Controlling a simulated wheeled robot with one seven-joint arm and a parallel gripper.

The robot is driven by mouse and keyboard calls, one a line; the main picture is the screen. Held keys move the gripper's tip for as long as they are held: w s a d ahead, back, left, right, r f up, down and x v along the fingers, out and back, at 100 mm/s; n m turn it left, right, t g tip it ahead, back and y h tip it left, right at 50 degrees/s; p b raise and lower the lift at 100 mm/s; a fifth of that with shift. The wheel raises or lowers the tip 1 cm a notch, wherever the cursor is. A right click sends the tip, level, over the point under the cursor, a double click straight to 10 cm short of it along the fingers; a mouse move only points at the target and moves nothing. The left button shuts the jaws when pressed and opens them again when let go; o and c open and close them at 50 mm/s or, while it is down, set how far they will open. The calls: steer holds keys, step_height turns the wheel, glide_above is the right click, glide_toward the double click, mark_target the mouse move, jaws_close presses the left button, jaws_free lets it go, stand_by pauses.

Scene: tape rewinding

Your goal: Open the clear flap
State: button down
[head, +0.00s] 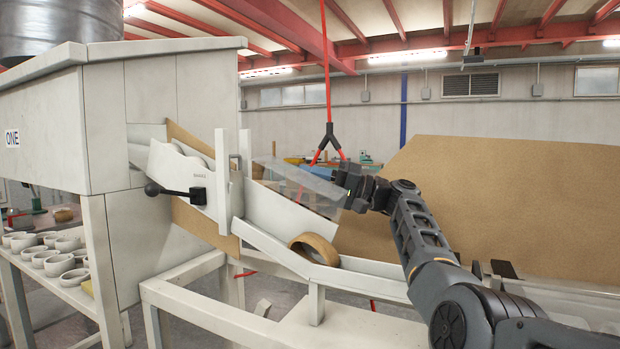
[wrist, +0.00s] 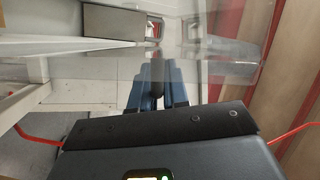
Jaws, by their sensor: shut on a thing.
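The clear flap (head: 300,178) is a see-through panel above the white sloping chute (head: 285,220) in the head view. It slants down to the right, and its right end is at my gripper (head: 350,192). A gap shows between that end and the chute below. In the wrist view the flap (wrist: 222,60) is a faint see-through sheet ahead of and beside the fingers. My gripper (wrist: 153,85) is shut on the flap's edge there. The exact contact is hard to see through the clear material.
A brown tape roll (head: 314,249) rests at the chute's lower end. A black-knobbed lever (head: 170,191) sticks out at the left. A large brown board (head: 500,205) stands behind my arm.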

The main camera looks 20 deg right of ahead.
steer(key=c, duration=1.2)
jaws_free()
steer(key=shift+r, duration=0.35)
steer(key=s+d+r, duration=0.2)
steer(key=d+r, duration=0.1)
steer(key=s+d+r+b, duration=0.1)
steer(key=s+d+r, duration=0.1)
steer(key=d+r, duration=0.1)
steer(key=s+d+r, duration=0.2)
steer(key=d+r, duration=0.1)
steer(key=r, duration=0.1)
steer(key=shift+s+d+r, duration=0.1)
steer(key=shift+s+d, duration=0.1)
steer(key=shift+d, duration=0.2)
